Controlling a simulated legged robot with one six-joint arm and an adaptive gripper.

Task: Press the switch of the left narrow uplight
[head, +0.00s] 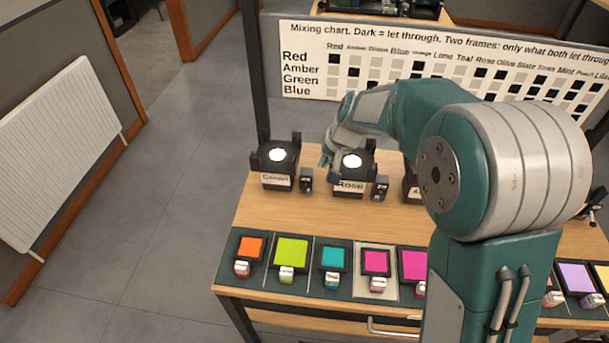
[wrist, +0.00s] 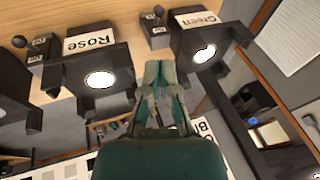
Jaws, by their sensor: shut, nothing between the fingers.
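The uplight labelled Green (head: 277,168) stands on the wooden table at the left, its lamp lit white. Its small dark switch box (head: 306,180) is at its right. The lit uplight labelled Rose (head: 352,176) stands to the right, with its switch box (head: 380,189) at its right. My gripper (head: 327,167) is shut and empty, above the table between these two uplights and overlapping Rose's back left. In the wrist view, the gripper (wrist: 160,68) points between Rose (wrist: 98,70) and Green (wrist: 202,50), apart from Green's switch box (wrist: 156,30). I cannot tell which uplights are narrow.
A row of coloured gel frames, including a lime one (head: 291,252), lies along the table's front. A mixing chart (head: 450,75) stands behind. My arm hides the table's right middle, including most of a third uplight. Bare wood (head: 330,220) lies before the uplights.

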